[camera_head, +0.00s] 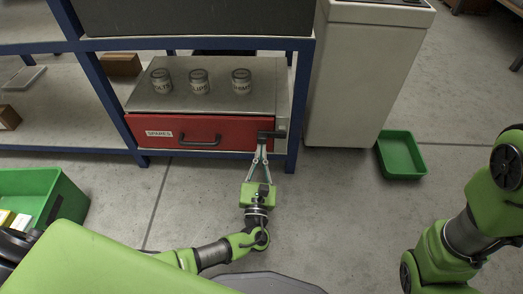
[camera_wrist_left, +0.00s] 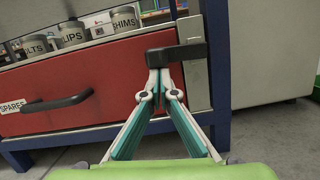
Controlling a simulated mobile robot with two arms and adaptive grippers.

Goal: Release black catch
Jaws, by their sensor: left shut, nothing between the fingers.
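The black catch (camera_wrist_left: 182,53) sits at the right end of the red drawer front (camera_wrist_left: 100,85), reaching across to the grey side strip of the cabinet. In the head view the catch (camera_head: 276,134) is on the drawer's upper right. My left gripper (camera_head: 261,148) is in front of it, fingers pointing at the drawer. In the wrist view the gripper's fingertips (camera_wrist_left: 158,76) meet just under the catch's left part, with nothing between them. Whether they touch it is hard to tell. The drawer looks closed. My right gripper is out of view.
The drawer has a black handle (camera_head: 199,140) and a SPARES label (camera_head: 159,134). Several labelled tins (camera_head: 199,82) stand on the cabinet top (camera_head: 220,105). A blue shelf post (camera_head: 299,105) is close on the right. A green tray (camera_head: 402,156) lies on the floor.

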